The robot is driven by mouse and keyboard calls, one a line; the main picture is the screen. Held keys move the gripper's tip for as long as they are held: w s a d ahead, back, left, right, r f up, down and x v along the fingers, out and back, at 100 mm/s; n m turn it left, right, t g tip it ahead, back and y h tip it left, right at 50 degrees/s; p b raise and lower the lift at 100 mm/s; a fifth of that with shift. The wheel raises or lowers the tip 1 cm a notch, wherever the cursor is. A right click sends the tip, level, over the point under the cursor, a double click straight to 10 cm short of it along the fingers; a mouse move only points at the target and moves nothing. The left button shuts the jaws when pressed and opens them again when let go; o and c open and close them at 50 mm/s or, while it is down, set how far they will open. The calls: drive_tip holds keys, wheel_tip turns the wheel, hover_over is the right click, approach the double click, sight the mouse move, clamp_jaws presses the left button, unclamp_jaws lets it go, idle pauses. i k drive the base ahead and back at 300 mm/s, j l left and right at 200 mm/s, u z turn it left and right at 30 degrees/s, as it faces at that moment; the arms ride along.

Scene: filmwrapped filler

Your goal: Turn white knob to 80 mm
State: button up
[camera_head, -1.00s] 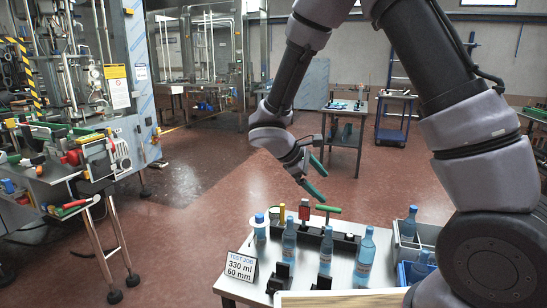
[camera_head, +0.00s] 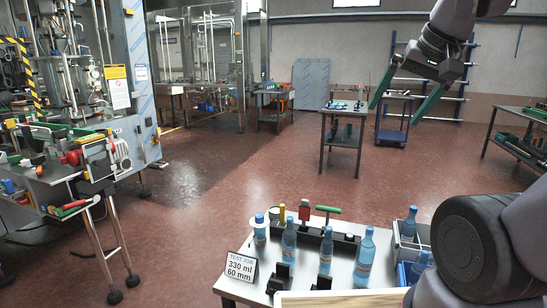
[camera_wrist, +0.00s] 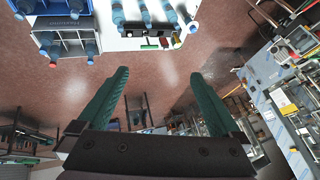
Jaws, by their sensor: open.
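A small pale round knob (camera_head: 349,237), which looks like the white knob, sits at the right end of a black bar (camera_head: 313,240) on the near table. Its scale markings are too small to read. The same bar shows upside down in the wrist view (camera_wrist: 140,31). My gripper (camera_head: 397,112) is high at the upper right of the head view, well apart from the table. Its two green fingers are spread wide with nothing between them, as the wrist view shows (camera_wrist: 159,73).
The bar also carries a red block (camera_head: 304,210) and a green T-handle (camera_head: 328,210). Several blue bottles (camera_head: 289,240) stand around it. A sign (camera_head: 241,268) reads "TEST JOB 330 ml 60 mm". Crates (camera_head: 412,245) sit at the table's right.

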sight(26, 163)
drive_tip(key=u, duration=1.9)
drive_tip(key=i+j+z, duration=0.1)
drive_tip(key=i+j, duration=0.15)
drive_tip(key=i+j+z, duration=0.1)
drive_tip(key=i+j, duration=0.15)
drive_tip(key=j, duration=0.2)
drive_tip(key=i+j+z, duration=0.1)
drive_tip(key=j, duration=0.25)
drive_tip(key=i+j+z, duration=0.1)
drive_tip(key=i+j, duration=0.45)
drive_tip(key=j, duration=0.25)
drive_tip(key=i+j+z, duration=0.15)
drive_tip(key=j, duration=0.25)
drive_tip(key=i+j, duration=0.3)
drive_tip(key=i, duration=0.25)
drive_tip(key=i+j+z, duration=0.15)
drive_tip(key=i, duration=0.4)
drive_tip(key=i+j, duration=0.45)
drive_tip(key=i+j+z, duration=0.1)
drive_tip(key=i+j, duration=0.25)
drive_tip(key=i, duration=0.25)
